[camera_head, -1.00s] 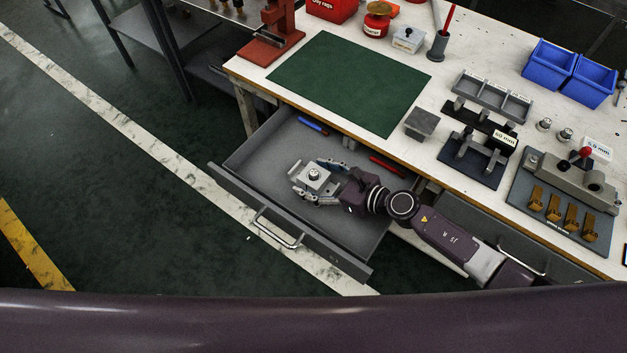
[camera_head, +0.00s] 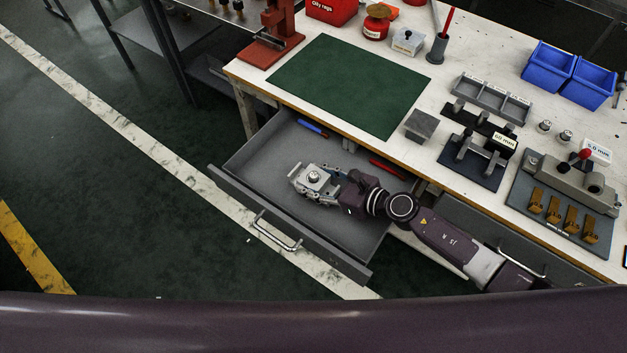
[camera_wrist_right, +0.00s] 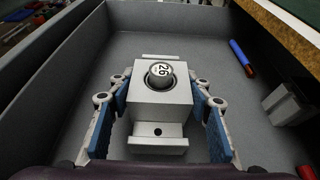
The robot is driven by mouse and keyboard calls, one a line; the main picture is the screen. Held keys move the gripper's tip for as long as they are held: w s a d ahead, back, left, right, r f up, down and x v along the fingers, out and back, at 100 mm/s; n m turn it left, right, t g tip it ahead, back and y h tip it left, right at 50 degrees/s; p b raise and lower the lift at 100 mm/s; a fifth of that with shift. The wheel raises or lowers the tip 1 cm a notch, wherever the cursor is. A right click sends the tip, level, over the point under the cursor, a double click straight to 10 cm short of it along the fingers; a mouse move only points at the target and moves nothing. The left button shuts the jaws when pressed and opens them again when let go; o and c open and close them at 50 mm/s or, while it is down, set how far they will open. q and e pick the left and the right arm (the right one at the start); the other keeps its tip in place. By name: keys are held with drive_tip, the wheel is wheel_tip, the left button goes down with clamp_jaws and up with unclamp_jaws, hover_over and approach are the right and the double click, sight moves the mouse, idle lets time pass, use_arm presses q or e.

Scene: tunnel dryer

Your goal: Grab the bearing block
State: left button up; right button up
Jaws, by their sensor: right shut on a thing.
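The bearing block (camera_head: 313,178) is a light grey metal block with a round bore on top, inside the open drawer. In the right wrist view the bearing block (camera_wrist_right: 160,103) shows a round insert marked 26 and a stepped flange at the near side. My right gripper (camera_head: 318,183) reaches into the drawer from the right and is shut on the block. In the right wrist view the blue-padded fingers of my right gripper (camera_wrist_right: 160,110) lie along the block's two sides. The block's underside is hidden. My left gripper is not in view.
The grey drawer (camera_head: 235,198) is pulled out below the bench. A blue marker (camera_head: 313,127) and a red marker (camera_head: 387,168) lie in it, with a small grey part (camera_wrist_right: 290,103) near its wall. A green mat (camera_head: 350,85) lies clear on the bench, with fixtures to its right.

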drive_tip(key=shift+r, duration=0.25)
